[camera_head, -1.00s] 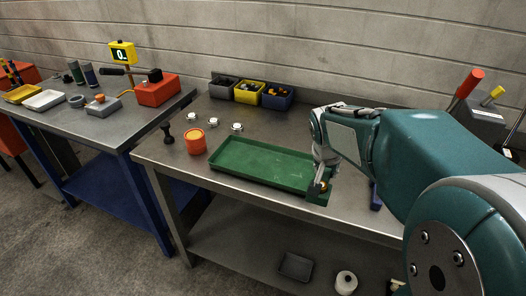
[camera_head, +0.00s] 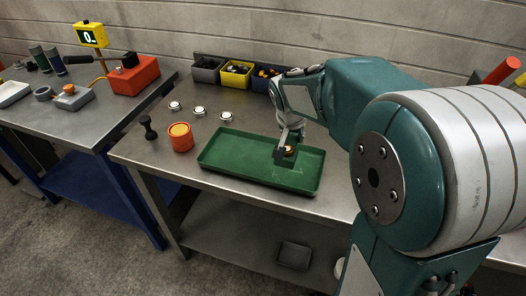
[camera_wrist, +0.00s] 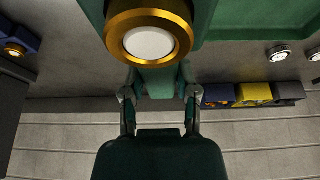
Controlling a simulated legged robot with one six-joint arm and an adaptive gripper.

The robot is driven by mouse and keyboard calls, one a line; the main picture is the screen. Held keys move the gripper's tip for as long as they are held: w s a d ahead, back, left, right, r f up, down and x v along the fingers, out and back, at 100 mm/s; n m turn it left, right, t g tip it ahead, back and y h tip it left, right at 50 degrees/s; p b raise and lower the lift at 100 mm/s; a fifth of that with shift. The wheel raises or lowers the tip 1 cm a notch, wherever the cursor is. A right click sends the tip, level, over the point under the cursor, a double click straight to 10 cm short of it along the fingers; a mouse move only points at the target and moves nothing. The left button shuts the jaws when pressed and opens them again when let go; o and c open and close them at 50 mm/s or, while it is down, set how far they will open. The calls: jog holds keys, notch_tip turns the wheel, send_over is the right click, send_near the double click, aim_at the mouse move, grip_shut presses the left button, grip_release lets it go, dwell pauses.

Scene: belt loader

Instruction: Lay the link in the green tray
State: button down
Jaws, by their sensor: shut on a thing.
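The green tray (camera_head: 225,165) lies on the metal workbench in the head view, and part of it shows at the top right of the wrist view (camera_wrist: 268,18). My gripper (camera_head: 289,150) is over the right half of the tray, pointing down. In the wrist view my gripper (camera_wrist: 159,92) is shut on the link (camera_wrist: 158,80), a dark green piece with a brass-coloured ring around a pale round centre. In the head view the link is small and partly hidden by my gripper. I cannot tell whether it touches the tray floor.
An orange round container (camera_head: 181,143) stands left of the tray, beside a dark knobbed tool (camera_head: 149,127). Several small white-topped discs (camera_head: 199,112) lie behind. Grey, yellow (camera_head: 236,74) and blue bins line the back edge by the wall. A second bench (camera_head: 70,125) stands left.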

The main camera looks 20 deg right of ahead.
jog(key=w+a+f, duration=0.2)
jog(key=w, duration=0.1)
send_over(266, 154)
jog(key=s, duration=0.1)
jog(key=f, duration=0.4)
jog(key=shift+s+a+f, duration=0.1)
jog(key=shift+s+f, duration=0.1)
jog(key=shift+f, duration=0.15)
jog(key=shift+w+a+f, duration=0.1)
jog(key=shift+a+f, duration=0.05)
jog(key=shift+f, duration=0.05)
jog(key=shift+w+a+f, duration=0.1)
jog(key=shift+w+f, duration=0.05)
jog(key=shift+f, duration=0.8)
jog(key=shift+w+a+f, duration=0.1)
jog(key=shift+f, duration=0.8)
jog(key=shift+c, duration=1.8)
grip_release()
jog(key=shift+f, duration=0.1)
